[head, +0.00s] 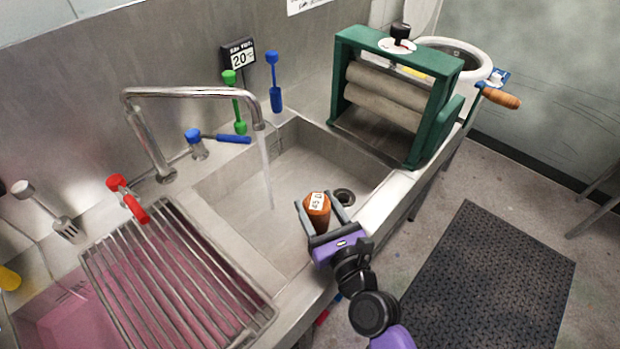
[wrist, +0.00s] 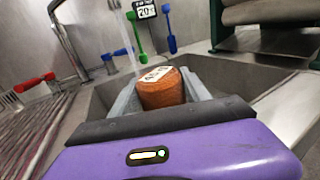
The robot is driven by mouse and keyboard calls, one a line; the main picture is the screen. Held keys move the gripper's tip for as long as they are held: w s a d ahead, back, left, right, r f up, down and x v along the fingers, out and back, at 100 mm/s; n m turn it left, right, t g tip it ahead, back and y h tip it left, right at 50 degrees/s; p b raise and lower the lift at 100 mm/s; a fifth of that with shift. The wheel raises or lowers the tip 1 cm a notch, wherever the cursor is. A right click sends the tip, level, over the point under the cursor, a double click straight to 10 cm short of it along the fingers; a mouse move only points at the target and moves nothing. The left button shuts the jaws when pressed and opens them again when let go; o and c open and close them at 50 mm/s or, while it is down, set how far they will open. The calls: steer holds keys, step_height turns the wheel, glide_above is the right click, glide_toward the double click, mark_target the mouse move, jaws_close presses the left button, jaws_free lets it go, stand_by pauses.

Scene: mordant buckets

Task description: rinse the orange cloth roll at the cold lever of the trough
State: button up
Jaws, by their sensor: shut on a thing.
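My gripper (head: 325,219) is shut on the orange cloth roll (head: 317,207) and holds it upright over the front part of the trough (head: 224,215). The roll carries a white label; it also shows between the fingers in the wrist view (wrist: 162,92). A stream of water (head: 265,170) falls from the spout (head: 258,124) into the basin, left of the roll and apart from it in the head view. The blue-handled lever (head: 232,139) is swung out to the right. The red-handled lever (head: 137,209) points toward the front.
A wire rack (head: 170,290) lies over a pink bath at left. A green-framed roller wringer (head: 345,52) stands at the trough's right end, with a white bucket behind. A display (head: 240,54) reads 20. A green and a blue tool hang on the back wall.

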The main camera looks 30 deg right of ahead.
mark_target(312, 192)
steer(key=shift+w+d+r+n+y, duration=0.2)
steer(key=shift+r+n+y, duration=0.1)
steer(key=shift+y, duration=0.2)
steer(key=r+y, duration=0.1)
steer(key=w+r+n+y, duration=0.1)
steer(key=r, duration=0.1)
steer(key=w+r+n+y, duration=0.1)
steer(key=shift+w+r+b, duration=0.15)
steer(key=shift+b, duration=0.25)
steer(key=w+a+r+p, duration=0.1)
steer(key=w+a, duration=0.4)
steer(key=w, duration=0.8)
steer(key=shift+w+a+p, duration=0.15)
steer(key=shift+w+p, duration=0.05)
steer(key=shift+p, duration=0.4)
steer(key=shift+w+d, duration=0.2)
steer(key=shift+d, duration=0.25)
steer(key=shift+a+r, duration=0.1)
